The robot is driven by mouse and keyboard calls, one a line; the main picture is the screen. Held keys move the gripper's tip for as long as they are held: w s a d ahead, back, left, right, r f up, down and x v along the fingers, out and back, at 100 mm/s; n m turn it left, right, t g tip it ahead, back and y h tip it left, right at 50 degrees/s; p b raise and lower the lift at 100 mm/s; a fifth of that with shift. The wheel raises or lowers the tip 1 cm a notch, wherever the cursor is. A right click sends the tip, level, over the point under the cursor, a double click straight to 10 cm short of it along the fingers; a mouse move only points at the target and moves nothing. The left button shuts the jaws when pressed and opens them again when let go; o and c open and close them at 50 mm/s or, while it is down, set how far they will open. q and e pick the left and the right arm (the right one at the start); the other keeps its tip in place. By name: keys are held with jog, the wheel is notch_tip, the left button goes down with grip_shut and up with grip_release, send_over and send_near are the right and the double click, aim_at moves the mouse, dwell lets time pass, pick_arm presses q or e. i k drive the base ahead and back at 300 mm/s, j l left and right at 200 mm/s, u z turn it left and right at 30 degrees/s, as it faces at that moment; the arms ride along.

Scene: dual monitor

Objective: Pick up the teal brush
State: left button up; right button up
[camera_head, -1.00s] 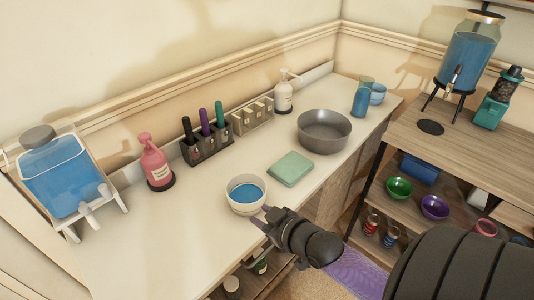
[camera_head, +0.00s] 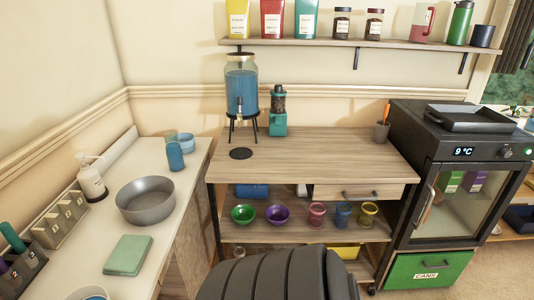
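A teal upright handle (camera_head: 12,237), which looks like the teal brush, stands in a dark holder (camera_head: 25,268) at the left edge of the head view. Its lower end is hidden in the holder, and I cannot see any bristles. Part of the holder is cut off by the picture edge. Neither of my grippers is in view.
On the white counter are a compartment box (camera_head: 62,219), a pump bottle (camera_head: 92,182), a grey basin (camera_head: 146,200) and a green block (camera_head: 128,255). A wooden shelf unit (camera_head: 310,152) with a blue dispenser (camera_head: 241,92) and a dark fridge (camera_head: 455,160) stand to the right.

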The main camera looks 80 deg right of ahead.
aim_at(6, 229)
jog(key=z, duration=1.15)
jog(key=i+l+z, duration=0.2)
jog(key=i+l, duration=0.2)
jog(key=l, duration=0.25)
jog(key=i+l+z, duration=0.2)
jog(key=i+l, duration=0.2)
jog(key=l, duration=0.15)
